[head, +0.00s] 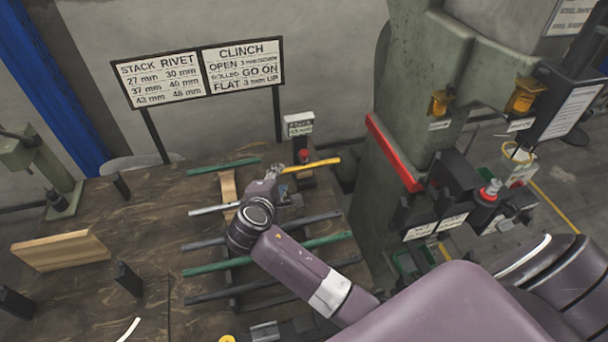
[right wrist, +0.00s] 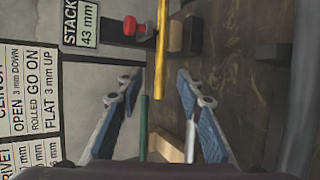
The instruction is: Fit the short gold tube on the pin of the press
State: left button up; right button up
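The gold tube (head: 312,165) shows beside the small stand with the red button, its left end close to my right gripper (head: 268,185). In the right wrist view the gold tube (right wrist: 162,40) runs down from the top edge, between and beyond the fingertips of my right gripper (right wrist: 157,78). The two blue-grey fingers are spread, with a gap on each side of the tube. The large green press (head: 425,90) stands at the right; I cannot make out its pin. My left gripper is not in view.
Green tubes (head: 325,240) and grey tubes lie across a rack on the brown table (head: 90,215). A small sign reading STACK 43 mm (head: 299,124) stands behind the gold tube. A wooden block (head: 60,250) and dark posts occupy the left. Signboards (head: 200,73) stand at the back.

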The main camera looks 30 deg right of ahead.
aim_at(284, 172)
jog(key=shift+x, duration=1.35)
jog(key=shift+p+x, duration=0.7)
jog(key=shift+x, duration=1.9)
jog(key=shift+a+f, duration=0.1)
jog(key=shift+a, duration=0.05)
jog(key=shift+c, duration=0.4)
grip_shut()
